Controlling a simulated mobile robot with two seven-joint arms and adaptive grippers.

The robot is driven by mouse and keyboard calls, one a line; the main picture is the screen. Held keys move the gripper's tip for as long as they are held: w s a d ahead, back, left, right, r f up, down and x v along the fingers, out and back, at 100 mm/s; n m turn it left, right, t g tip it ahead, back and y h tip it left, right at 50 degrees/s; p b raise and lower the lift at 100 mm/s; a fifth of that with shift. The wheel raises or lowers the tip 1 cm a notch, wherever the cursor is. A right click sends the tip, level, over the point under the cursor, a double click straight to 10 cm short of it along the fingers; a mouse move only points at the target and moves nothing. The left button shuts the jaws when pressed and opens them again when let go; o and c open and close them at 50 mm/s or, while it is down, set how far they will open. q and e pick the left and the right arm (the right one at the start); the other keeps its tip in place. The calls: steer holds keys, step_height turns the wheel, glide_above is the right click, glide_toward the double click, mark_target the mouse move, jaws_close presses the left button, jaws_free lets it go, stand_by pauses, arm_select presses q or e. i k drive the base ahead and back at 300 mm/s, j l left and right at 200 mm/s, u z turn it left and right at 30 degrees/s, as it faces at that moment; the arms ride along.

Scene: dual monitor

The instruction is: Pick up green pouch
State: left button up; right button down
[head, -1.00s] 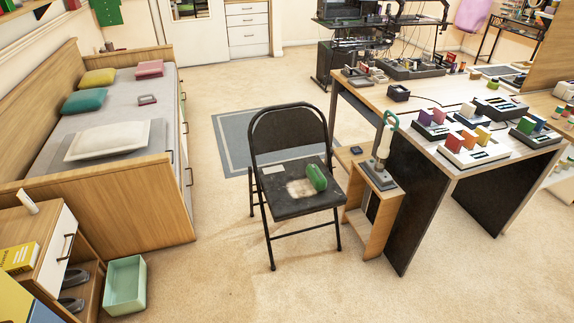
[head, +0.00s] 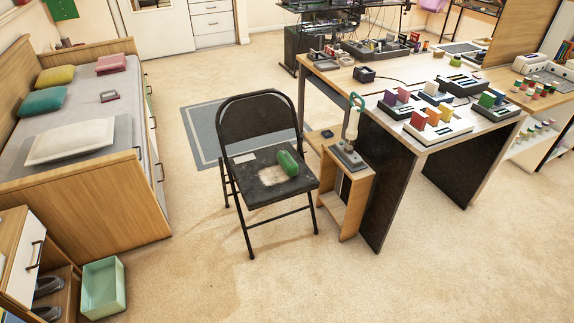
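The green pouch (head: 288,163) lies on the seat of a black folding chair (head: 262,130), toward the seat's right side. It is a small, rounded, elongated shape and nothing covers it. The chair stands on the carpet in the middle of the head view, with its backrest at the far side of the seat. Neither of my grippers shows in the head view.
A desk (head: 460,140) with many small devices stands right of the chair. A small wooden stand (head: 345,200) is close beside the chair's right side. A bed (head: 100,200) is at left, a mint bin (head: 104,287) at lower left. Carpet (head: 290,285) before the chair is clear.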

mark_target(285, 159)
steer(key=i+l+u, duration=0.25)
steer(key=i+l, duration=1.45)
steer(key=i+j, duration=0.05)
